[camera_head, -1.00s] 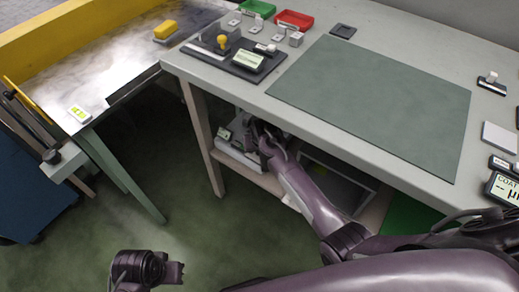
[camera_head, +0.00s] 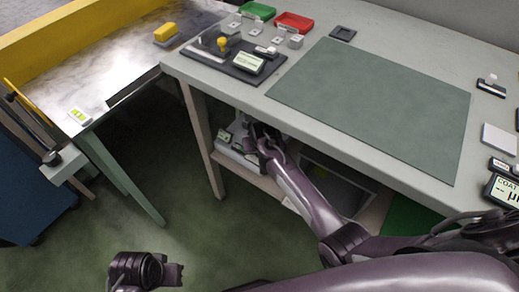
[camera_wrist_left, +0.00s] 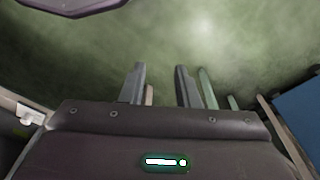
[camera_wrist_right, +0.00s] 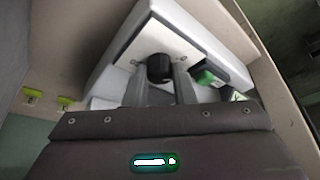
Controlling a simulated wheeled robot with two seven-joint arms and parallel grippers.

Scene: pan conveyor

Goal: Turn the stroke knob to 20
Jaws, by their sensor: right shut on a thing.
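In the right wrist view a round black knob (camera_wrist_right: 160,69) sits on a white plate on the front of a light grey device (camera_wrist_right: 196,27). My right gripper (camera_wrist_right: 160,82) has its two fingers around the knob and is shut on it. The knob's markings cannot be read. In the head view the device (camera_head: 236,158) stands on the shelf under the bench, partly hidden by my right gripper (camera_head: 262,132). My left gripper (camera_head: 172,273) is over the floor; in the left wrist view its fingers (camera_wrist_left: 160,88) are apart with nothing between them.
A green element with a small display (camera_wrist_right: 207,78) is beside the knob on the device. The bench top (camera_head: 320,45) lies above the shelf, and its leg (camera_head: 200,135) stands left of the device. The floor around my left gripper is clear.

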